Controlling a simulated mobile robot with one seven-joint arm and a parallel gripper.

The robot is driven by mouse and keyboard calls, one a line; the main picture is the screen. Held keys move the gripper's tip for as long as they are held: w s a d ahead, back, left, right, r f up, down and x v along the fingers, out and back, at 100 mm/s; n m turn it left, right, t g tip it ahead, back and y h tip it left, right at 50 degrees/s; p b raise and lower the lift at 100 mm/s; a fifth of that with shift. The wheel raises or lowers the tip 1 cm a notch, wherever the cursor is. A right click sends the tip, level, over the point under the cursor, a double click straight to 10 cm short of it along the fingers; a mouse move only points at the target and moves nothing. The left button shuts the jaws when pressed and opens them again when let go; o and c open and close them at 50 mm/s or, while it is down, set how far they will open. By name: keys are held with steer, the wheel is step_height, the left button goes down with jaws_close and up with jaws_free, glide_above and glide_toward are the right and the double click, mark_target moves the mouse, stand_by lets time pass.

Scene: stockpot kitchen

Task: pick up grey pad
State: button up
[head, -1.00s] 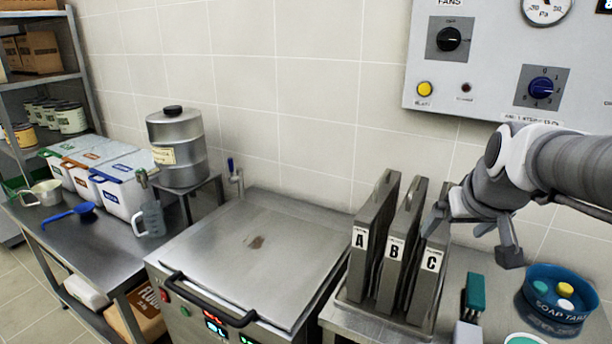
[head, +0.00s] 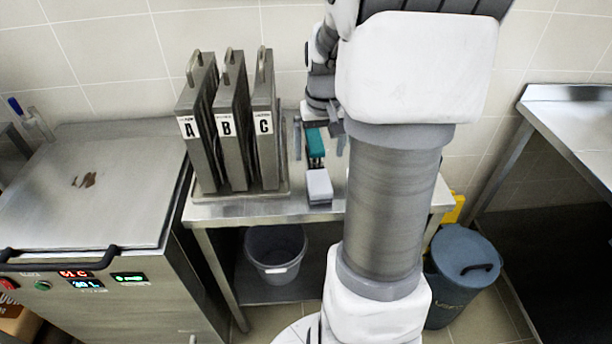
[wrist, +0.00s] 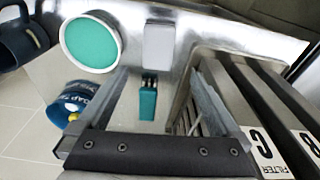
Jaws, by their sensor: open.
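The grey pad (head: 319,186) is a small light-grey block lying on the steel table near its front edge, right of the lettered filters. It also shows in the wrist view (wrist: 158,43), at the top middle. My gripper (head: 319,141) is open, pointing down behind the pad, around or just above a teal brush (head: 315,143). In the wrist view my gripper (wrist: 160,82) has the teal brush (wrist: 148,103) between its fingers, with the pad beyond the fingertips. Nothing is held. My arm hides the right part of the table in the head view.
Filters A, B and C (head: 230,125) stand upright close beside my gripper. The wrist view shows a round teal-topped tub (wrist: 91,42) and a blue soap-tab tub (wrist: 72,105) on the other side. A grey bucket (head: 275,252) sits on the shelf below.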

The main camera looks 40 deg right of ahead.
mark_target(319, 181)
steer(key=f, duration=0.6)
steer(key=shift+w+d+f+b, duration=0.25)
steer(key=shift+w+f+b, duration=0.05)
steer(key=shift+w+b, duration=0.1)
step_height(319, 181, down, 4)
steer(key=shift+s+d+f+b, duration=0.1)
steer(key=shift+d+f+b, duration=0.05)
steer(key=shift+b, duration=0.3)
steer(key=shift+f, duration=0.45)
steer(key=shift+f, duration=0.25)
steer(key=c, duration=1.3)
steer(key=shift+r, duration=0.1)
